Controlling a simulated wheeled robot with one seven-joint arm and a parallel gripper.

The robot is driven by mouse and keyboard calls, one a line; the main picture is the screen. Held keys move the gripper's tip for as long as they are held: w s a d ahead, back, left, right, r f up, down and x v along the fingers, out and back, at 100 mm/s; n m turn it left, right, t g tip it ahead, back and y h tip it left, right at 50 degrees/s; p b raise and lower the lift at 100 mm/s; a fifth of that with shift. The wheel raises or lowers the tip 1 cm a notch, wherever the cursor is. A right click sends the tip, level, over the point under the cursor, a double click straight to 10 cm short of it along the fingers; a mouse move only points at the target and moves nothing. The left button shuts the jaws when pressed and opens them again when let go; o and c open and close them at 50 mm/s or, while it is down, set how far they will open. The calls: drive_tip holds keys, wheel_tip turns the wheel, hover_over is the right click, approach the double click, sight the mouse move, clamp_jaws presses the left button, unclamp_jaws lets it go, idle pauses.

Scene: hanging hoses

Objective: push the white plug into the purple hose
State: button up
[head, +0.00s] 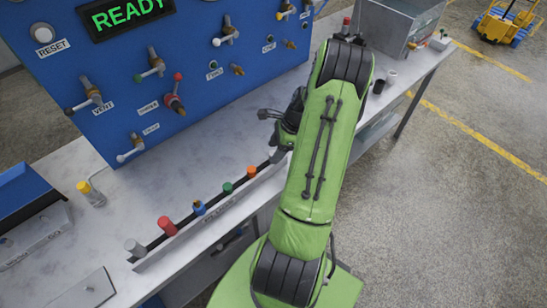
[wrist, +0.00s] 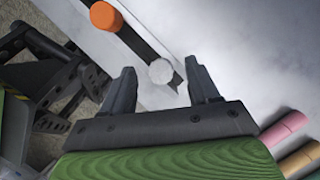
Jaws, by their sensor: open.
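The white plug (wrist: 161,71) shows its round top in the wrist view, at the end of a dark strip. My gripper (wrist: 162,78) is open, with one finger on each side of the plug in the picture. I cannot tell whether the fingers are level with it, and no contact shows. In the head view my gripper (head: 277,133) is over the far end of the plug rack (head: 208,220), mostly hidden by my green arm. I cannot make out a purple hose in either view.
Orange (head: 251,171), green (head: 227,187), blue (head: 199,207), red (head: 166,225) and grey (head: 134,247) plugs stand along the rack. The blue panel (head: 130,75) with valves rises behind. Pink (wrist: 282,130) and orange (wrist: 300,159) tubes show at the wrist view's lower right.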

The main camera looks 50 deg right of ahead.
drive_tip(key=shift+w+a+f, duration=0.1)
drive_tip(key=shift+w+f, duration=0.1)
drive_tip(key=shift+f, duration=0.3)
clamp_jaws()
